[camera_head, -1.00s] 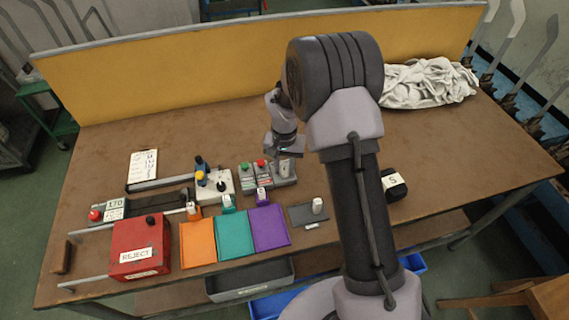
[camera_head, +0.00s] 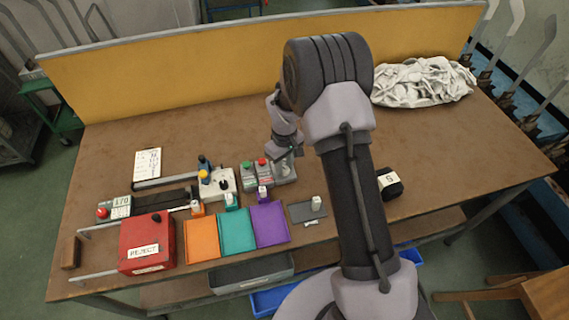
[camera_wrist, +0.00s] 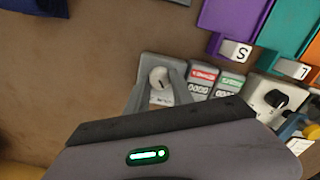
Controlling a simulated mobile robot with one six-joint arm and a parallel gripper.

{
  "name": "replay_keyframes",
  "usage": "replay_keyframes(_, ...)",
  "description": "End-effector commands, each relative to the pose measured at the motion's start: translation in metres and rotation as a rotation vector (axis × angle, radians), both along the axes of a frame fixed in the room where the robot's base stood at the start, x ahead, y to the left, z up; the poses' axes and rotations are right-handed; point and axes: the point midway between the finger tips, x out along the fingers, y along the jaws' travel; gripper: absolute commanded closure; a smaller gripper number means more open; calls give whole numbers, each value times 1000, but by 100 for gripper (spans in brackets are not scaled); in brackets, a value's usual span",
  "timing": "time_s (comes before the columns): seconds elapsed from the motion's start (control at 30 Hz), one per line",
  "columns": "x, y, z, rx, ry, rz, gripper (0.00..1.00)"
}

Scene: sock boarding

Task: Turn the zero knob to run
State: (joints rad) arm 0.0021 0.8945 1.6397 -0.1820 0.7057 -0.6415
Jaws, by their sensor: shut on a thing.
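A pale round knob (camera_wrist: 159,77) with a dark pointer mark sits on a small grey box (camera_wrist: 147,64) in the wrist view. My gripper (camera_wrist: 160,84) has one finger on each side of this knob and is shut on it. The label below the knob is too small to read. In the head view the same grey box (camera_head: 287,179) stands at the right end of the row of counters, and my gripper (camera_head: 284,167) is down over it. The knob itself is mostly hidden there by the gripper.
Beside it are red and green counters (camera_wrist: 202,82) and a pale box with a black knob (camera_wrist: 277,99). Orange, teal and purple trays (camera_head: 270,224) lie in front, with a red reject box (camera_head: 147,244) at left. A white cloth heap (camera_head: 424,82) lies at back right.

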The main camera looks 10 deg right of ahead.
Motion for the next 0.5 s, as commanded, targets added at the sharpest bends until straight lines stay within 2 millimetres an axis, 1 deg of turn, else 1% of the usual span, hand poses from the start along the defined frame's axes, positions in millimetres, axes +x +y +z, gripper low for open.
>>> replay_keyframes(0.23, 1, 0, 1, 0, -2, 87, 100)
replay_keyframes(0.5, 1, 0, 1, 0, -2, 120, 100)
